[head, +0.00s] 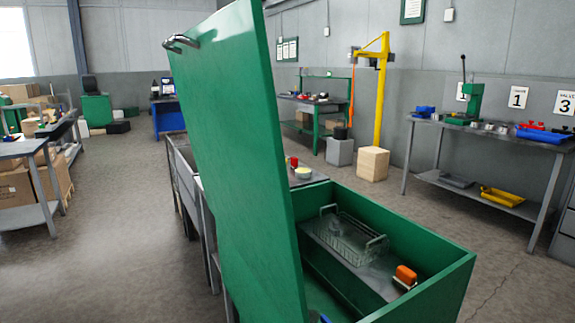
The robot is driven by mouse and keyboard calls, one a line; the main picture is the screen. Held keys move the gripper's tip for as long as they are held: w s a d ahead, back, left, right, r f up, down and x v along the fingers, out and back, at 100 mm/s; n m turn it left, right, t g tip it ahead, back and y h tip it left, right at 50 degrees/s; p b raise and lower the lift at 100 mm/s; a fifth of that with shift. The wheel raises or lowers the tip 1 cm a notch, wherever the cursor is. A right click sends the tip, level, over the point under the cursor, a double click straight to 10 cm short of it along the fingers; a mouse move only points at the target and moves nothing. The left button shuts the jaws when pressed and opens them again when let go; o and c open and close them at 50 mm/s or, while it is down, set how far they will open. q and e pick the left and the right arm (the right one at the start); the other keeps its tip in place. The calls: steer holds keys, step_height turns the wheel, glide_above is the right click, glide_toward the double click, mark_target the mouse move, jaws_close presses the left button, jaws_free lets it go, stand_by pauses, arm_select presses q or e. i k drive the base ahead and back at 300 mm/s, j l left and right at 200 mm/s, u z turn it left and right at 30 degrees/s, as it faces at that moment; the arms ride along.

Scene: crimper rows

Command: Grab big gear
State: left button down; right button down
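I cannot make out a big gear for certain in the head view. A green box (455,280) stands open in front, with its tall green lid (235,150) raised. A wire basket (372,256) with two raised handles sits on a grey shelf inside the box. A small grey shape shows at the basket's far left end, too unclear to name. Neither of my grippers is in view. The raised lid hides part of the box's interior and what stands behind it.
An orange brush-like object (405,275) lies on the shelf right of the basket. Grey benches stand behind the lid. A workbench with a green press (473,100) and blue trays is at right. A wooden block (373,163) stands by a yellow crane. Open floor lies left.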

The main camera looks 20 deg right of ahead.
mark_target(335, 229)
steer(key=l+z, duration=0.15)
steer(key=z, duration=0.3)
steer(key=l+z, duration=0.2)
steer(key=z, duration=0.25)
steer(key=i+l+z, duration=0.15)
steer(key=l, duration=0.25)
steer(key=i+l+z, duration=0.15)
steer(key=l, duration=0.2)
steer(key=i+l+z, duration=0.8)
steer(key=i, duration=0.15)
steer(key=i+l+z, duration=0.1)
steer(key=i+z, duration=0.3)
steer(key=i, duration=0.15)
steer(key=i+u, duration=0.1)
steer(key=i, duration=0.45)
steer(key=i+l+u, duration=0.1)
steer(key=i, duration=0.5)
steer(key=i+u, duration=0.9)
steer(key=k+l, duration=0.05)
